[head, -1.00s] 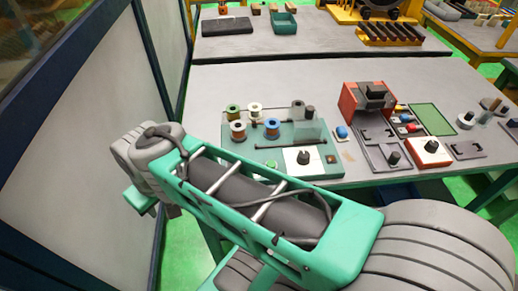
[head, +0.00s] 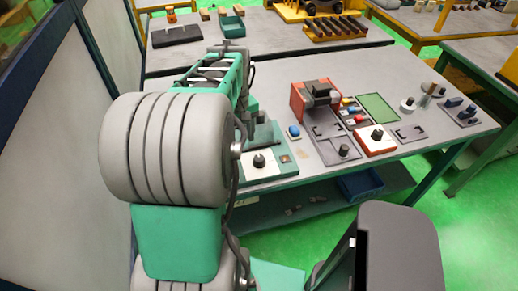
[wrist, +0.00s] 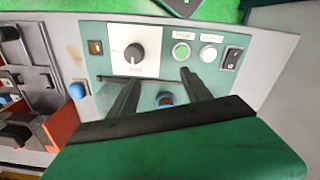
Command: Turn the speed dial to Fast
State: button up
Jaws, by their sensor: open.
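The speed dial (wrist: 134,53), a round black knob on a white plate, sits on the green panel (wrist: 103,66) of the winding station in the wrist view. The dial also shows in the head view (head: 259,160), just right of my arm. My gripper (wrist: 157,76) is open and empty, its two dark fingers pointing toward the panel. The left fingertip is near the dial's lower edge in the picture; I cannot tell how far above it. No scale marks on the plate are readable.
Right of the dial are a green button (wrist: 181,52), a white button (wrist: 208,54) and a black rocker switch (wrist: 232,57). A blue-and-brown spool (wrist: 165,98) shows between the fingers. A blue knob (head: 293,131) and a red machine (head: 302,102) stand right of the panel.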

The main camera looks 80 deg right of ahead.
send_over(259, 158)
jog(key=shift+f+m, duration=0.15)
jog(key=shift+m, duration=0.25)
notch_tip(259, 158, down, 8)
jog(key=shift+r+p, duration=0.15)
jog(key=shift+p, duration=0.55)
grip_shut()
